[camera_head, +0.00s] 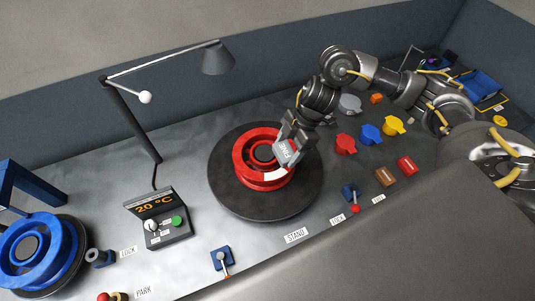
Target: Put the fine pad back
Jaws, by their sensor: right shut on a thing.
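The fine pad (285,152) is a grey block with "FINE" written on it. My right gripper (293,133) is shut on the pad from above, with the arm coming in from the upper right. The pad is at the right side of a red wheel rim (243,164), and covers part of it. I cannot tell whether the pad touches the rim. My left gripper is not in view.
The red rim lies on a round black turntable (265,210) behind the STAND label. A blue wheel (22,258) is at far left. A lamp (131,120) and a 20 °C control box (168,225) stand left. Several coloured pieces, including a yellow one (393,126), lie right.

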